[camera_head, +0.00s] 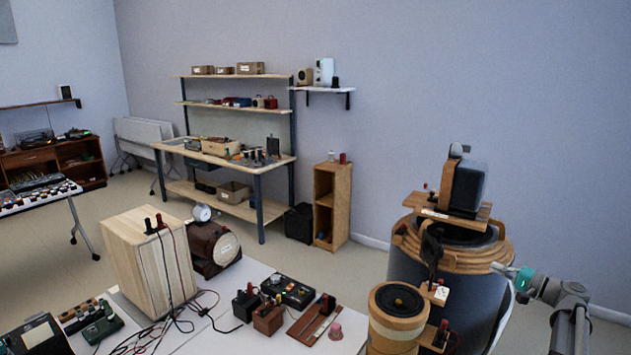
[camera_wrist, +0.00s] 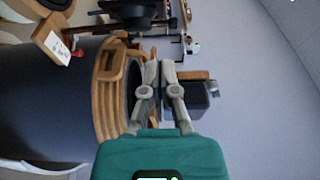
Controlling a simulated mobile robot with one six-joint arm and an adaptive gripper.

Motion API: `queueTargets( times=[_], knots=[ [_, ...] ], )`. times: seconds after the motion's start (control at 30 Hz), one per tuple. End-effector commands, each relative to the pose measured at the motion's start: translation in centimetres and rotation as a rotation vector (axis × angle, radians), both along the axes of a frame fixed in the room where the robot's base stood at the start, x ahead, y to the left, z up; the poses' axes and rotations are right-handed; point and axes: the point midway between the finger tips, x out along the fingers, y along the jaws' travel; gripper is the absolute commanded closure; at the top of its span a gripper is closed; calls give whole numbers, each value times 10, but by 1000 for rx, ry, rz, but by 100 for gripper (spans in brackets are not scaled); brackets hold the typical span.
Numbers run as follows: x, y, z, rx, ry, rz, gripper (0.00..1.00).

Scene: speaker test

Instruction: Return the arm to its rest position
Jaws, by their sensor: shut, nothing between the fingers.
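My gripper (camera_wrist: 160,70) is shut and empty in the wrist view, its two grey fingers together in front of the teal body. In the head view my gripper (camera_head: 497,267) is at the right, with its teal and grey end pointing left toward the large speaker cylinder (camera_head: 425,272). My grey arm runs from there to the lower right edge. The wrist view shows the cylinder's wooden rings (camera_wrist: 107,90) behind and left of the fingers. I cannot tell the exact gap between fingers and rings.
A dark box speaker (camera_head: 470,187) sits on a wooden board atop the cylinder. A smaller wooden cylinder (camera_head: 397,312) stands in front. The white table (camera_head: 235,290) holds a wooden speaker box (camera_head: 150,262), cables and small devices. Bare wall (camera_head: 560,130) lies behind my arm.

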Motion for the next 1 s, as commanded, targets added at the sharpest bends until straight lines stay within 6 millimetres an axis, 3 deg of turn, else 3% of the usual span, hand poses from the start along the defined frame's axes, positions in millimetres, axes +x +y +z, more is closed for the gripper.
queueTargets(
  times=[0.33, 0.57, 0.77, 1.0],
  knots=[
    [2, 44, -17, -72, 59, 57, 100],
    [-1, 87, -37, -157, 123, 115, 100],
    [-10, 139, -62, -277, 204, 191, 100],
    [-41, 218, -106, -509, 340, 324, 100]
  ],
)
